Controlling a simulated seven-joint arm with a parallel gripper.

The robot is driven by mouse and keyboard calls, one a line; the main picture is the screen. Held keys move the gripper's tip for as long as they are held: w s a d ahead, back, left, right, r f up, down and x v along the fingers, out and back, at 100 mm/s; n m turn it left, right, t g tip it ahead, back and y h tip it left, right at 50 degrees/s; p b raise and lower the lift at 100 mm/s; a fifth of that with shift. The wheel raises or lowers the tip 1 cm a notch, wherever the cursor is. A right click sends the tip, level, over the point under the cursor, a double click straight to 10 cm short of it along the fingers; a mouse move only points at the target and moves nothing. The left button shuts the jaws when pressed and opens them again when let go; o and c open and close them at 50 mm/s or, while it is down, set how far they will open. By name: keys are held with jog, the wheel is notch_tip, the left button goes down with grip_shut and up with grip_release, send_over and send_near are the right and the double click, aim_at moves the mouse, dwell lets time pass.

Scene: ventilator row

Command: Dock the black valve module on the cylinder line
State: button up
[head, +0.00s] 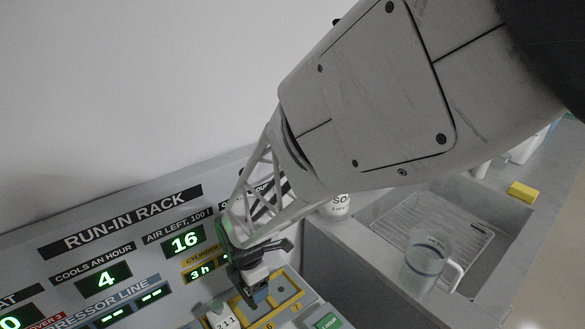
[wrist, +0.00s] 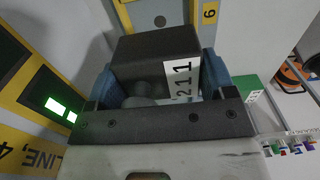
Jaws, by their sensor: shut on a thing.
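My gripper (head: 252,284) is low in the middle of the head view, over the yellow-framed bays of the rack. In the wrist view its blue fingers stand on both sides of the black valve module (wrist: 145,52), and it is shut on it. In the head view the module is hard to tell from the dark gripper. The cylinder line shows as yellow-framed bays (head: 287,282) numbered 6 and 7. In the wrist view a yellow 6 plate (wrist: 208,13) is just beyond the module. Whether the module touches a bay is hidden.
A white block (head: 222,320) marked 2 1 1 stands left of the gripper. The run-in rack panel (head: 120,245) with lit green displays rises behind. A sink with a wire rack (head: 400,225), a clear jug (head: 425,262) and a yellow sponge (head: 522,191) is at right.

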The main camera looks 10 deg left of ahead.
jog(key=shift+f, duration=0.1)
jog(key=shift+f, duration=3.1)
jog(key=shift+f, duration=0.25)
jog(key=o, duration=1.1)
jog(key=shift+r, duration=0.15)
jog(key=shift+r, duration=3.8)
jog(key=shift+d, duration=0.1)
